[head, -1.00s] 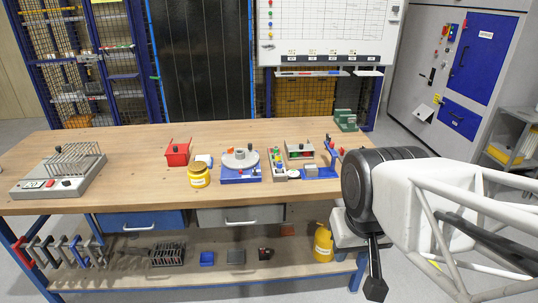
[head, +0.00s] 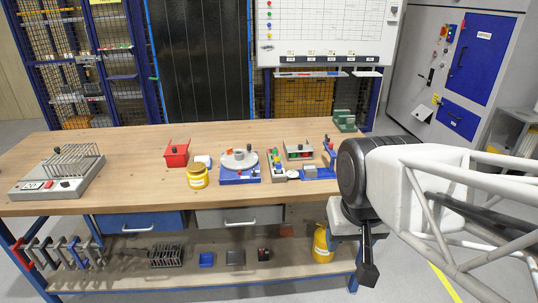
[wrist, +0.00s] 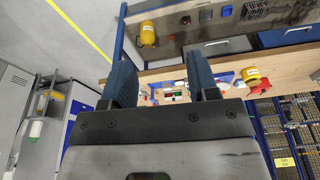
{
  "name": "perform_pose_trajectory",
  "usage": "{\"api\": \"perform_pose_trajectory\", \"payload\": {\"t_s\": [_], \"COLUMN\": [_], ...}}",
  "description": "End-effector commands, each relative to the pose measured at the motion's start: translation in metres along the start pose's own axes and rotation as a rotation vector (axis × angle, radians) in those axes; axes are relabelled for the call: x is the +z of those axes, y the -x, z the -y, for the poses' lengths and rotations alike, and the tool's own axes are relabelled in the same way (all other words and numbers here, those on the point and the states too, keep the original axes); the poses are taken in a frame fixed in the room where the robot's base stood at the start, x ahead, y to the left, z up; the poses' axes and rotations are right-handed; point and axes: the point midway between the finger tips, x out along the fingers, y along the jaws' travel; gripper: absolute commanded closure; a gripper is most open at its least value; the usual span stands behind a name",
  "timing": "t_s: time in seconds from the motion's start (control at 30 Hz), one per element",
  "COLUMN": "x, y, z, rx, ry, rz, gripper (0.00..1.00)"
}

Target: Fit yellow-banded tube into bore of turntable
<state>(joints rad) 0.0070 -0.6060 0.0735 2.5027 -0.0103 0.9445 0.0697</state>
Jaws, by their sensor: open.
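The turntable (head: 236,161) is a light grey disc on a blue base (head: 240,178), near the middle of the bench's front part. A raised grey piece shows at its centre; its bore is too small to make out. I cannot pick out the yellow-banded tube; small coloured pieces sit in a narrow grey holder (head: 278,167) right of the turntable. My gripper (head: 368,272) hangs in front of the bench's right end, well away from the turntable. In the wrist view my gripper (wrist: 161,78) is open, with nothing between its two dark fingers.
A yellow jar (head: 197,177) and a red bin (head: 176,153) stand left of the turntable. A blue fixture (head: 320,172) stands right of it, close to my arm. A grey wire-rack unit (head: 60,173) is at the far left. The wooden bench top (head: 125,160) between is clear.

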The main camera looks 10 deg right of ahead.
Motion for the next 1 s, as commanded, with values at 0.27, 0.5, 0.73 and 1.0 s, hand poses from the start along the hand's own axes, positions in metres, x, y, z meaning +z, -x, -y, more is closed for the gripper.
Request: {"api": "perform_pose_trajectory", "payload": {"t_s": [0.27, 0.5, 0.73, 1.0], "x": [-0.059, -0.12, -0.179, -0.247], "y": [0.006, 0.008, 0.001, -0.013], "z": [0.005, 0.011, 0.017, 0.025], "rx": [0.002, 0.007, 0.015, 0.029], "ry": [-0.159, -0.33, -0.495, -0.688], "rz": [0.022, 0.041, 0.06, 0.08], "gripper": [0.46, 0.46, 0.46, 0.46]}}
